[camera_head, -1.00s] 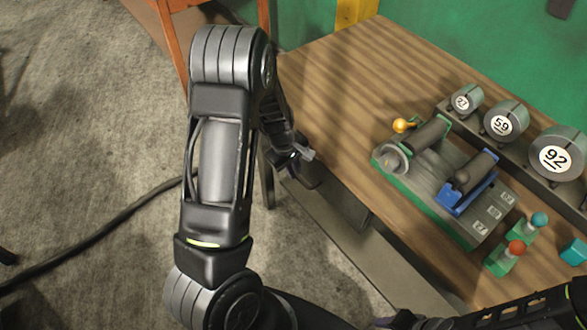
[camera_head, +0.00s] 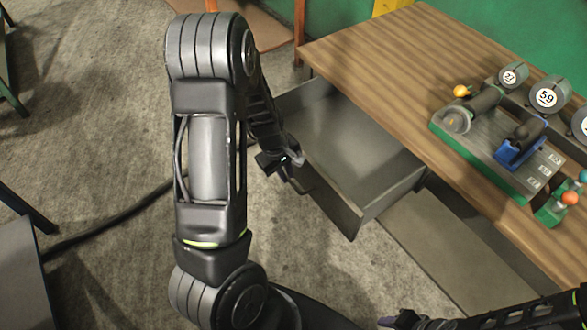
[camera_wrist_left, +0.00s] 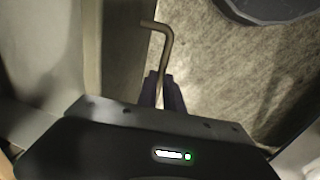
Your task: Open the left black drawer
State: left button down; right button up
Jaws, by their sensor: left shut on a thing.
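The left black drawer (camera_head: 388,192) is pulled out from under the wooden table, and its empty inside shows in the head view. My left gripper (camera_head: 290,166) is at the drawer's front, shut on the drawer handle. In the left wrist view the handle (camera_wrist_left: 165,50) is a thin bent bar between the fingers of my left gripper (camera_wrist_left: 163,93), and the grey drawer (camera_wrist_left: 118,50) lies to its left. My right gripper (camera_head: 392,322) shows only in part at the bottom edge, and its jaws cannot be made out.
The wooden table (camera_head: 400,75) carries a grey and green fixture (camera_head: 475,150) with a blue clamp (camera_head: 520,145), round numbered weights (camera_head: 548,96) and an orange-topped knob (camera_head: 570,198). A dark cable (camera_head: 110,226) lies on the floor. The floor in front of the drawer is clear.

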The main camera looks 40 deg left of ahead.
pick_arm(q)
jog(key=s+a, duration=0.1)
jog(key=s, duration=0.5)
jog(key=shift+a+b, duration=0.35)
jog(key=shift+a, duration=0.05)
jog(key=c, duration=1.5)
grip_release()
jog(key=shift+r, duration=0.1)
notch_tip(320, 180, up, 8)
jog(key=s+p, duration=0.1)
jog(key=p, duration=0.2)
jog(key=shift+s+a+f, duration=0.2)
jog(key=shift+f, duration=0.05)
